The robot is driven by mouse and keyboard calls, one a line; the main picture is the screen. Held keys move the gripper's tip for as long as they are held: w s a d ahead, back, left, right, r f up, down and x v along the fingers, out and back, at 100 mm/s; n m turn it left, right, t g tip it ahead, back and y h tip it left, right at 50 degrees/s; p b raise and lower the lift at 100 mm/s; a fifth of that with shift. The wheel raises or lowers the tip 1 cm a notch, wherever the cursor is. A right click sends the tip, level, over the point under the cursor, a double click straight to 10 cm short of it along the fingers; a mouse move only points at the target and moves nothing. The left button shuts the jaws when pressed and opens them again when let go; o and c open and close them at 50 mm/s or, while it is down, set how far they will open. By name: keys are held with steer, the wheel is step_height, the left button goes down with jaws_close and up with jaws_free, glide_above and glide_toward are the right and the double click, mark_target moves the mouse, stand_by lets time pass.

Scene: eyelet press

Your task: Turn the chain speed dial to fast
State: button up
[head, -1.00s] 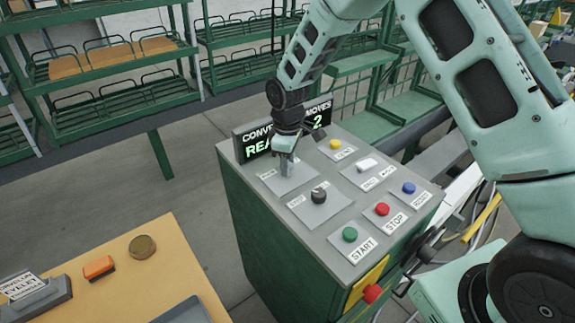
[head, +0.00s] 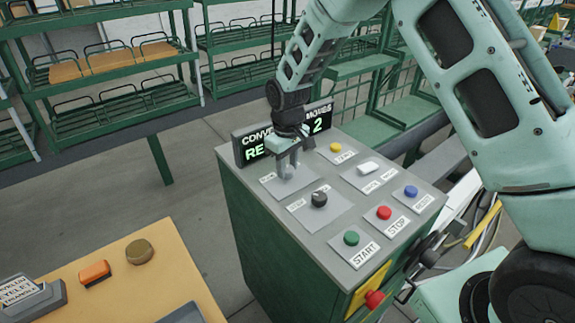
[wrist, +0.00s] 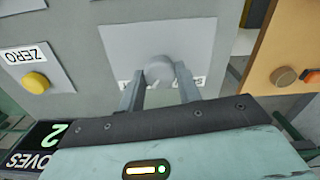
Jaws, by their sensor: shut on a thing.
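A round pale grey dial (wrist: 158,72) stands on a square grey plate (wrist: 150,42) in the wrist view, at the display end of the control box. My gripper (head: 287,175) points down over this plate in the head view. Its two fingers are on either side of the dial and shut on it. The labels beside the dial are mostly covered by the fingers, so I cannot read its setting. A second, black dial (head: 319,199) sits on the neighbouring plate, apart from the gripper.
A lit display (head: 255,147) stands close behind my gripper. A wooden table (head: 165,275) is at lower left.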

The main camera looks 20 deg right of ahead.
mark_target(287, 168)
steer(key=shift+w, duration=0.1)
steer(key=o, duration=1)
step_height(287, 168, up, 18)
steer(key=b, duration=0.3)
steer(key=shift+f, duration=0.25)
steer(key=s+a+f+n, duration=0.1)
steer(key=s+a, duration=0.3)
steer(key=s, duration=0.5)
steer(key=s+a, duration=0.4)
steer(key=s, duration=0.4)
steer(key=s+f, duration=0.2)
steer(key=s, duration=0.6)
steer(key=s+d+f+n, duration=0.1)
steer(key=s+f, duration=0.1)
steer(key=s, duration=0.6)
steer(key=shift+s+d+f+y, duration=0.25)
steer(key=shift+s+f+y, duration=0.05)
steer(key=shift+f, duration=0.05)
